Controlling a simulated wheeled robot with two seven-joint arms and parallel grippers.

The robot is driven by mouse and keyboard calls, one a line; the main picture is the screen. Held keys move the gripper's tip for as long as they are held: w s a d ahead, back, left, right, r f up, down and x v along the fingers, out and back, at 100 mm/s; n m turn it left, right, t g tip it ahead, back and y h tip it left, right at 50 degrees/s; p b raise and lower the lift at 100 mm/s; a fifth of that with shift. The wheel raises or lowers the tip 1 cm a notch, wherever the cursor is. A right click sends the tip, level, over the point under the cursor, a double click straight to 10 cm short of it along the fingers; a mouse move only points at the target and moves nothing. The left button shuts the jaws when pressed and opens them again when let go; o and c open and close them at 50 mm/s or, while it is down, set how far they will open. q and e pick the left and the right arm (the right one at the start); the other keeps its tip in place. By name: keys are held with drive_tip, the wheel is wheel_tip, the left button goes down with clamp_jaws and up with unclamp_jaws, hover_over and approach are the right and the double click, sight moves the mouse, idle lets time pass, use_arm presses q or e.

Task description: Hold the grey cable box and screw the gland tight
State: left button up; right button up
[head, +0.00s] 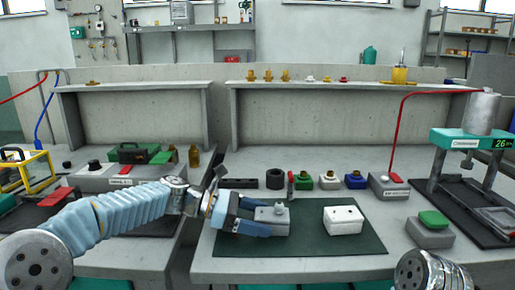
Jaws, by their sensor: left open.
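The grey cable box (270,225) sits on the dark green mat (300,245) in the middle of the head view. A small pale gland (280,208) stands on its top. My left gripper (264,216) reaches in from the left with its blue fingers open, one behind and one in front of the box. I cannot tell whether the fingers touch it. Only a metal part of my right arm shows at the bottom right edge; its gripper is out of view.
A white box (343,219) with dark holes stands on the mat to the right. Behind the mat are a black ring (275,179) and small green, white and blue boxes with fittings. A teal press (470,139) stands at right. The mat's front is clear.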

use_arm(q)
drive_tip(key=shift+x, duration=1.15)
drive_tip(key=shift+c, duration=0.3)
drive_tip(key=c, duration=0.6)
drive_tip(key=o, duration=0.9)
drive_tip(key=shift+a, duration=0.1)
